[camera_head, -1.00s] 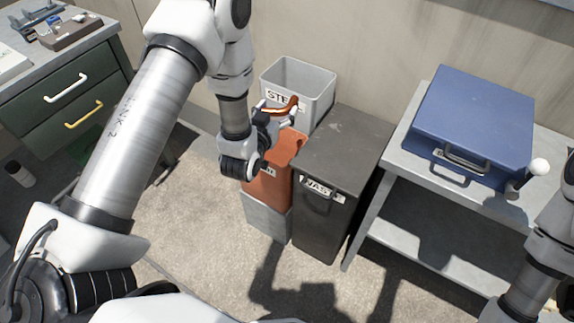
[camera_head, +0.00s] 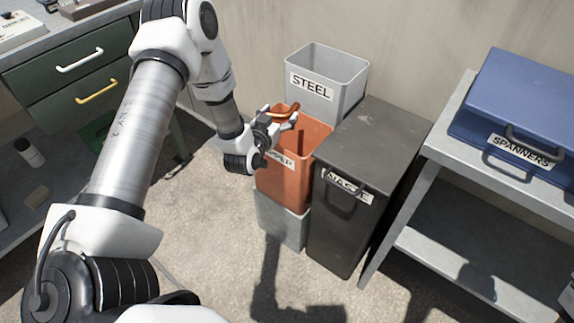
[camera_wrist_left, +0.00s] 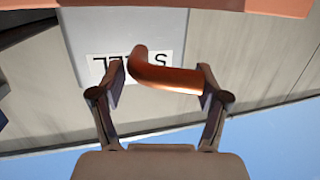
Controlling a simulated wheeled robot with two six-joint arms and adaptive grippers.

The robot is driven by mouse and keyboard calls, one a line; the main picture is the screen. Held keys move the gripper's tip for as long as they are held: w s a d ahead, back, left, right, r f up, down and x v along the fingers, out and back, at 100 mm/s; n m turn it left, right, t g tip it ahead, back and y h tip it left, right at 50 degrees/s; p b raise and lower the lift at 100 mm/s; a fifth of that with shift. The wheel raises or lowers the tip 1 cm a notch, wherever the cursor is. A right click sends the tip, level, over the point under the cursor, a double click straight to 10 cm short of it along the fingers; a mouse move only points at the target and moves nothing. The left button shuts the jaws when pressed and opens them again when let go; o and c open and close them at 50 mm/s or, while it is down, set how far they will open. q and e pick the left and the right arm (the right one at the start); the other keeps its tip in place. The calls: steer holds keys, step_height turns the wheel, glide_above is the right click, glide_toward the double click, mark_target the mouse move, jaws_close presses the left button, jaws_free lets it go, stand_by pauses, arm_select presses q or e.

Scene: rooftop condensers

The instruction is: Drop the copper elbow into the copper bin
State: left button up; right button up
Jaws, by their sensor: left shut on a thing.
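The copper elbow (camera_head: 284,113) is a bent, shiny orange-brown pipe. My left gripper (camera_head: 280,121) is shut on it and holds it over the near part of the copper bin, as far as the head view shows. In the left wrist view the elbow (camera_wrist_left: 165,77) lies across between the two fingers (camera_wrist_left: 160,86). The copper bin (camera_head: 318,132) is orange and open at the top, standing on a grey block. Its label is partly hidden by my left gripper. My right gripper is not in view.
A grey bin labelled STEEL (camera_head: 350,78) stands open behind the copper bin. A dark lidded waste bin (camera_head: 385,135) stands to its right. Further right, a grey bench (camera_head: 440,150) carries a blue SPANNERS case (camera_head: 525,95). Green drawers (camera_head: 75,85) are at the left.

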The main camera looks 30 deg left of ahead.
arm_select(q)
steer(key=shift+r, duration=0.1)
steer(key=o, duration=1.2)
steer(key=shift+s, duration=0.1)
steer(key=v, duration=1.1)
steer(key=shift+s, duration=0.4)
steer(key=shift+d, duration=0.1)
